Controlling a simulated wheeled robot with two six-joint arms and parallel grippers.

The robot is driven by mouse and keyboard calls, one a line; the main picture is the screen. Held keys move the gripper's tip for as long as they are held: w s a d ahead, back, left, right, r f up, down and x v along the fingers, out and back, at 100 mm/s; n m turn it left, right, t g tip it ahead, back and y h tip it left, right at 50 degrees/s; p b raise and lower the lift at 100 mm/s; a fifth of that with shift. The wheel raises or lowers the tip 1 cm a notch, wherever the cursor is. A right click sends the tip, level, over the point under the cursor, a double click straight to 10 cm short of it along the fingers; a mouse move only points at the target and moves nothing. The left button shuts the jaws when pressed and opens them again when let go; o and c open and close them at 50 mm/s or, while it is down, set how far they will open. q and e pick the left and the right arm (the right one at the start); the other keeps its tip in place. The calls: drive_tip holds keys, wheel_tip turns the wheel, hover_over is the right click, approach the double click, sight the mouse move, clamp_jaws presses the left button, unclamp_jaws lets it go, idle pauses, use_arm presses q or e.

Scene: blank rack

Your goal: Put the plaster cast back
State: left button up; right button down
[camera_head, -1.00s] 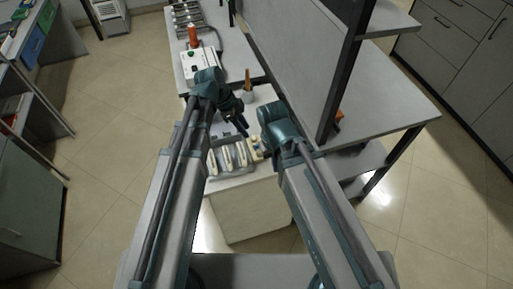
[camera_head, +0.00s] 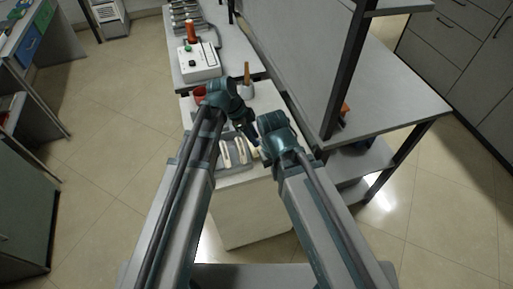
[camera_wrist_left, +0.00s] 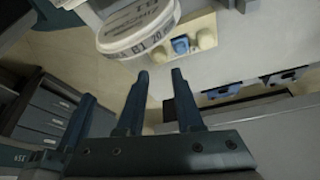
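My left gripper (camera_head: 251,134) reaches down over the white bench, beside the grey tray. In the left wrist view its two fingers (camera_wrist_left: 160,74) stand apart with nothing between them. Beyond the fingertips is a white rounded piece (camera_wrist_left: 138,32) with dark lettering on its rim; I cannot tell whether it is the plaster cast. Near it is a tan block (camera_wrist_left: 206,40) with rounded knobs and a blue part. In the head view this area is mostly hidden by my arms. My right wrist is close to the left gripper; its fingers are hidden.
The grey tray (camera_head: 222,164) holds several long white pieces. Behind are a red cup (camera_head: 199,93), a pot with a brown handle (camera_head: 247,90) and a white device (camera_head: 199,65).

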sight(260, 147)
use_arm(q)
drive_tip(key=shift+a+b+x, duration=0.15)
drive_tip(key=shift+b+x, duration=1.15)
drive_tip(key=shift+a+b+x, duration=0.15)
drive_tip(key=shift+b+x, duration=1.1)
drive_tip(key=shift+x, duration=0.1)
clamp_jaws()
